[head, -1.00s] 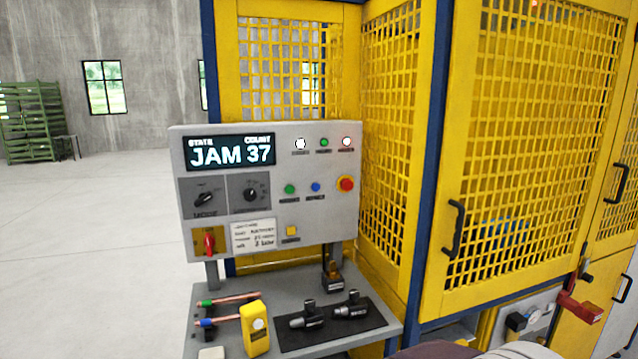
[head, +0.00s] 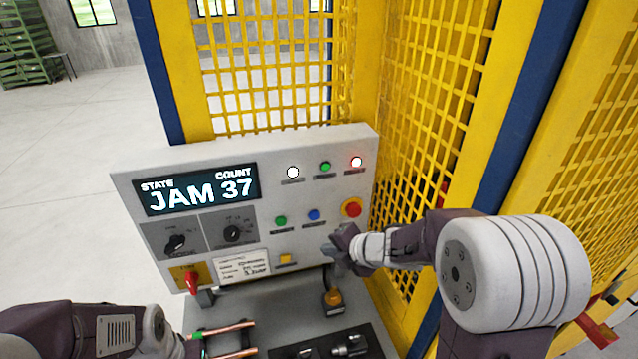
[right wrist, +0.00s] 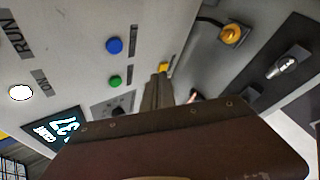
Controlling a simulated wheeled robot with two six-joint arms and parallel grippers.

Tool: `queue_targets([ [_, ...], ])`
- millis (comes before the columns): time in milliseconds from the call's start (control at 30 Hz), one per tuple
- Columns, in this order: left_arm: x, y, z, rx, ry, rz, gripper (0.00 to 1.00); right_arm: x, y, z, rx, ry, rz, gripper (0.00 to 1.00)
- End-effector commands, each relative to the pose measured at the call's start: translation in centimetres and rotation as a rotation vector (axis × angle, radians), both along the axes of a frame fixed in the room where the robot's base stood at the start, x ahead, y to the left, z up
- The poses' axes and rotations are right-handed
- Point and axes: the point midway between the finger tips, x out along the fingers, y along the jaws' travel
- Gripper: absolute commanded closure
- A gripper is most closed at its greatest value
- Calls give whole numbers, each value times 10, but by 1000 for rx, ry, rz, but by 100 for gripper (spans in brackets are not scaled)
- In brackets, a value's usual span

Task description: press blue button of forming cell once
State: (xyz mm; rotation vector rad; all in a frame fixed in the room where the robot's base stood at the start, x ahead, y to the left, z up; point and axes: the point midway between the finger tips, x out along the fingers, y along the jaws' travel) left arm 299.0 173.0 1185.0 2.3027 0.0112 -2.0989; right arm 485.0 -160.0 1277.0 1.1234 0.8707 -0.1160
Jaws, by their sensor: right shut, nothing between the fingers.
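The blue button (head: 314,215) is on the light grey control panel (head: 300,140) of the forming cell, between the green button (head: 281,221) and the red emergency stop (head: 351,208). It also shows in the right wrist view (right wrist: 114,46). My right gripper (head: 334,246) is shut and empty in front of the panel, below and right of the blue button in the picture; I see no contact with the button. Its fingers (right wrist: 158,90) also show in the right wrist view. My left arm is at the lower left; its gripper is too cut off to judge.
A yellow button (head: 286,259) is below the blue one. Copper tubes (head: 236,328) lie on the shelf below. Yellow mesh guarding (head: 430,110) stands behind and right.

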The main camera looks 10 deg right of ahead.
Motion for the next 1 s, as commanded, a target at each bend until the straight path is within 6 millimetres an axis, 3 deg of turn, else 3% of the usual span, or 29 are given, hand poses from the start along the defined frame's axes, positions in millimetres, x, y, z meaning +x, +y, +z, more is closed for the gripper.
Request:
queue_targets([
  [67,0,0,13,0,1,0,34,0,-3,12,1,2,-9,100],
  [533,0,0,12,0,1,0,34,5,-5,11,1,3,-14,100],
  [1000,0,0,32,0,1,0,34,68,-2,13,1,3,-14,100],
])
